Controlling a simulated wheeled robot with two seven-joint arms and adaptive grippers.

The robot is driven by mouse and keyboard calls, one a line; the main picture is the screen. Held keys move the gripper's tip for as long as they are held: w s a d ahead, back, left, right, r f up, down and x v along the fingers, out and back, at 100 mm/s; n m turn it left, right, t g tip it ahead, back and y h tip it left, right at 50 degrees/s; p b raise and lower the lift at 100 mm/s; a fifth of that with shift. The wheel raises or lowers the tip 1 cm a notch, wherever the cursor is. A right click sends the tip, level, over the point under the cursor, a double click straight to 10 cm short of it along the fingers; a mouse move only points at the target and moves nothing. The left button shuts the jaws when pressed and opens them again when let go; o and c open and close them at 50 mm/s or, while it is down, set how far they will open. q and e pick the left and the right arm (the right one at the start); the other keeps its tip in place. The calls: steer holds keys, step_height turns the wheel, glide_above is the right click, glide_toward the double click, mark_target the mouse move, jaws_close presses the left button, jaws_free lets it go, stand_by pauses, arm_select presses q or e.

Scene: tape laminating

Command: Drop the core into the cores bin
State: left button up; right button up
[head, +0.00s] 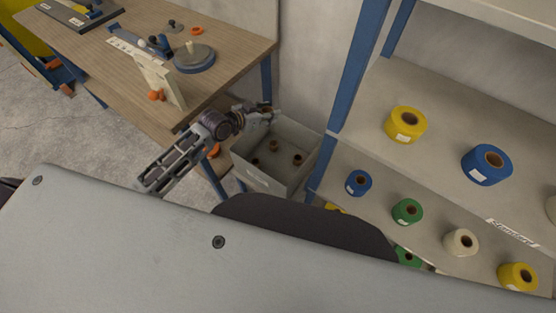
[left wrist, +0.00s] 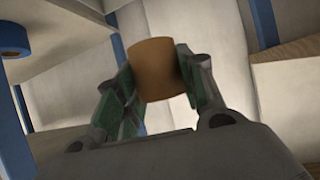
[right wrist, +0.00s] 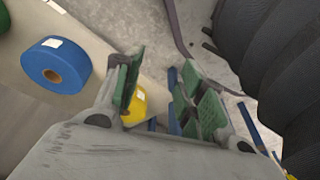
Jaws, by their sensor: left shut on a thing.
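The core (left wrist: 156,70) is a plain brown cylinder in the left wrist view, held between the two green-padded fingers of my left gripper (left wrist: 158,88). In the head view my left gripper (head: 268,113) is over the back left part of the cores bin, and the core shows only as a small brown spot. The cores bin (head: 262,180) is a grey open box on the floor between the workbench and the shelf, with several brown cores lying inside. My right gripper (right wrist: 160,95) is open and empty in the right wrist view; the head view does not show it.
A wooden workbench (head: 230,35) with a blue round tape stand (head: 194,60) is at the left. A shelf (head: 440,140) with blue posts stands at the right, holding several yellow, blue, green and white tape rolls. A blue roll (right wrist: 56,65) shows near my right gripper.

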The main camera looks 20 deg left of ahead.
arm_select(q)
steer(key=w+f+m+g+h+b, duration=0.2)
steer(key=f+b, duration=0.5)
steer(key=b, duration=0.5)
steer(key=w+d+f+m+g+h+b, duration=0.1)
steer(key=f+m+g+b, duration=0.4)
steer(key=b, duration=0.7)
steer(key=w+f+m+h, duration=0.1)
steer(key=m+h, duration=0.1)
steer(key=shift+w+f+g+h+b, duration=0.15)
steer(key=shift+f+g+h+b, duration=0.15)
steer(key=shift+f+h+b, duration=0.1)
arm_select(e)
steer(key=w+a+r+t+y, duration=0.2)
steer(key=w+a+r, duration=0.4)
steer(key=w+r, duration=0.2)
steer(key=shift+w+r, duration=0.3)
steer(key=shift+w, duration=0.5)
steer(key=shift+a, duration=0.1)
arm_select(q)
steer(key=shift+f, duration=0.1)
arm_select(e)
steer(key=shift+f, duration=0.1)
